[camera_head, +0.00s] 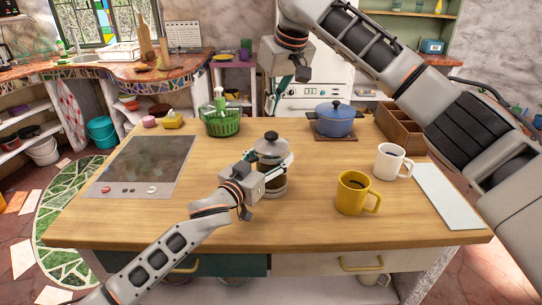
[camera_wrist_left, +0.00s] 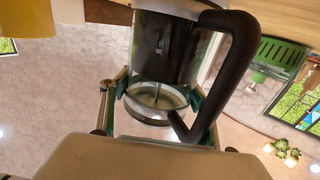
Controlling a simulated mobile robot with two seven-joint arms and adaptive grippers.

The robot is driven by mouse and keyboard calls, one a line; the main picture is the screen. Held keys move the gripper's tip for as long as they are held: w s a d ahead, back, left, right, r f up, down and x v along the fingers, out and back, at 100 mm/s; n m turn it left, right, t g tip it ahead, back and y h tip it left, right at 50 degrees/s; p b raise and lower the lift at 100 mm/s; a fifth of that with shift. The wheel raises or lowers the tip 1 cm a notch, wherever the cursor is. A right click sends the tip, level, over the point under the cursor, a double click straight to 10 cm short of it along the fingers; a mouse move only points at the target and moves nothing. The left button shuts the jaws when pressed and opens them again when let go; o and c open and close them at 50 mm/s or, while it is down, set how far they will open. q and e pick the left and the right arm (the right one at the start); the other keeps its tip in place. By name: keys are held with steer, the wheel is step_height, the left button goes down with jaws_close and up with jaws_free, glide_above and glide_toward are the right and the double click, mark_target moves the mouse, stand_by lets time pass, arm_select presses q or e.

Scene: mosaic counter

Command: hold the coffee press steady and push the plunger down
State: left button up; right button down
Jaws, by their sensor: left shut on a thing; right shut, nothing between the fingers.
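The coffee press (camera_head: 271,151) stands upright on the wooden counter, with a silver lid and a black plunger knob (camera_head: 271,136) close above the lid. My left gripper (camera_head: 268,164) is shut around its upper body, below the lid. In the left wrist view the press (camera_wrist_left: 165,50) appears upside down, with dark coffee, a thin rod near the lid and a black handle (camera_wrist_left: 236,65); the left fingers (camera_wrist_left: 158,92) sit on both sides of the glass. My right gripper (camera_head: 275,104) is shut and empty, above and behind the press, apart from the knob.
A yellow mug (camera_head: 352,193) and a white mug (camera_head: 391,161) stand right of the press. A blue pot (camera_head: 335,120), green basket (camera_head: 224,124) and wooden box (camera_head: 400,131) are behind. A cooktop (camera_head: 145,165) lies left; a pale board (camera_head: 446,195) lies at the right edge.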

stand_by(0.3)
arm_select(q)
steer(key=o, duration=2.1)
steer(key=shift+c, duration=0.2)
steer(key=v, duration=1.2)
